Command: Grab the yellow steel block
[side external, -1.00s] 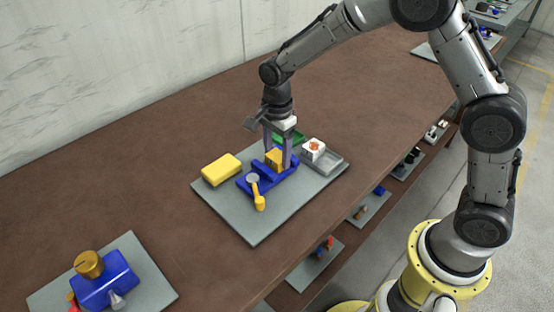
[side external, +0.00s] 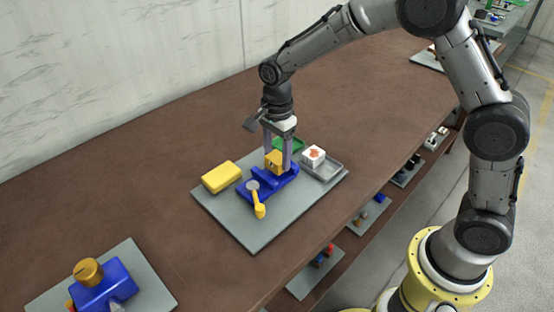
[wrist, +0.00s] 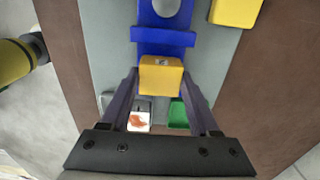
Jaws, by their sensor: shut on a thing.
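A small yellow block (side external: 274,161) is between the two fingers of my gripper (side external: 278,160), at the right end of the blue jack (side external: 264,186). In the wrist view the yellow block (wrist: 160,76) sits between the fingertips (wrist: 161,78), with a finger against each side. My gripper is shut on it. The block is at or just above the jack; I cannot tell whether they touch. The nearer finger hides part of the block in the side view. A larger yellow block (side external: 221,177) lies apart at the left of the grey board.
The jack has a yellow-handled lever (side external: 259,209). The grey board (side external: 250,233) also holds a grey tray (side external: 327,172), a white cube with an orange mark (side external: 313,156) and a green tray (side external: 291,145). Another blue device (side external: 108,288) stands at front left.

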